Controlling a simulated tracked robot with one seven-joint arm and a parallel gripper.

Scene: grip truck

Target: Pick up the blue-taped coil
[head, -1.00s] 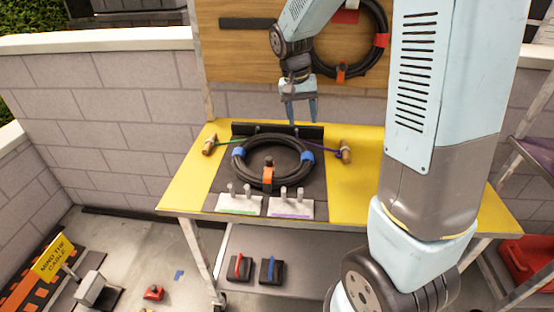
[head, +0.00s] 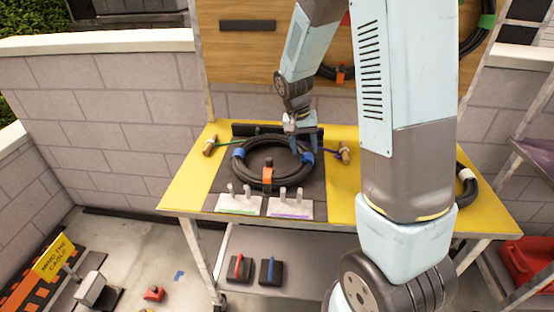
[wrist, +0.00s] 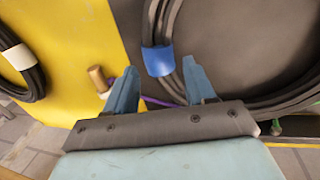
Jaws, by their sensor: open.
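The blue-taped coil (head: 236,175) is a black cable ring lying on a dark mat on the yellow table. It has a blue tape band on its left and right sides, and an orange-tagged clip stands at its front. My gripper (head: 307,151) is open, pointing down at the coil's right side by the right blue band. In the wrist view, the blue band (wrist: 158,60) and cable lie beyond and between the two open fingers (wrist: 162,80). I cannot tell how far the fingertips are above the cable.
A wooden-ended peg with a purple cord (head: 345,151) stands just right of the coil; another peg (head: 210,146) is at left. Two white clamp blocks (head: 290,207) sit in front. A white-taped coil (head: 467,186) lies at the table's right. A black bar (head: 243,129) runs behind.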

